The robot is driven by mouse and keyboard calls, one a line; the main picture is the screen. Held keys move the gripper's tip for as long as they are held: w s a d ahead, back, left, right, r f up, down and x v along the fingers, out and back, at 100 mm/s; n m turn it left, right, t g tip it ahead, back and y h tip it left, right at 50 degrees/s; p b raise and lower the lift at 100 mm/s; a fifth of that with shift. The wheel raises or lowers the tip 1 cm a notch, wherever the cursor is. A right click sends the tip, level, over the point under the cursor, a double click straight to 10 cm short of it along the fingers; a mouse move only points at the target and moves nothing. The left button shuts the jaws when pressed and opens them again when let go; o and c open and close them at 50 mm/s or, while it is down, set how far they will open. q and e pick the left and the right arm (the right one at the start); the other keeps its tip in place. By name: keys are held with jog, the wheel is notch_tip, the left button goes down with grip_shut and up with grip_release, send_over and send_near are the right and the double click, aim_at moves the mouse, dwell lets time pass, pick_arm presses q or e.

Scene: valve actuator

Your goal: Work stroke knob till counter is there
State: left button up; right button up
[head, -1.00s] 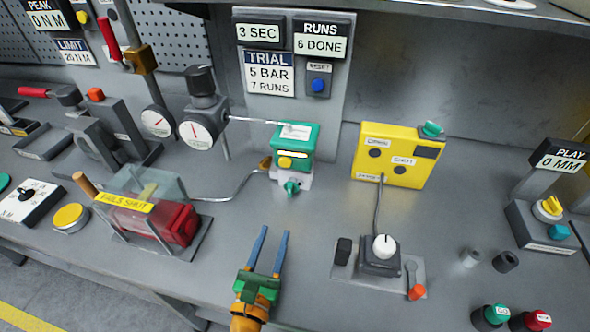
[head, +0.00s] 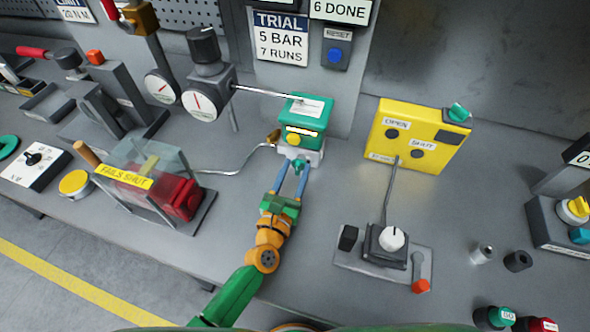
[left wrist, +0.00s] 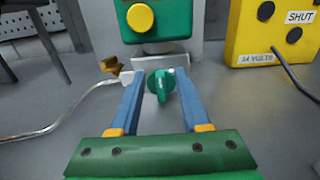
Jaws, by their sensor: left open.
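A green knob (left wrist: 160,86) sits low on the front of a green-and-white valve unit (head: 304,125). My left gripper (head: 291,172) is open, its blue fingers reaching up to that knob. In the left wrist view, the gripper (left wrist: 159,78) has one finger on each side of the knob, with gaps showing beside it. The counter sign (head: 340,10) reads 6 DONE. The trial card (head: 281,38) reads 5 BAR, 7 RUNS. My right gripper is not in view.
A yellow box (head: 414,135) marked OPEN and SHUT stands right of the valve unit. A grey box with a white knob (head: 392,239) is in front of it. A clear-covered red actuator (head: 180,198) stands left. A blue reset button (head: 335,55) is above.

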pick_arm(q)
jog(key=shift+s+r, duration=0.1)
grip_shut()
jog(key=shift+m, duration=0.3)
jog(key=m, duration=0.2)
jog(key=shift+s+d+m+b, duration=0.1)
jog(key=shift+d+m+b, duration=0.15)
jog(key=shift+m+b, duration=0.15)
jog(key=shift+d+f+m, duration=0.1)
jog(key=shift+m, duration=0.75)
jog(key=shift+d+f+m, duration=0.1)
jog(key=shift+m, duration=0.75)
jog(key=shift+s, duration=0.1)
grip_release()
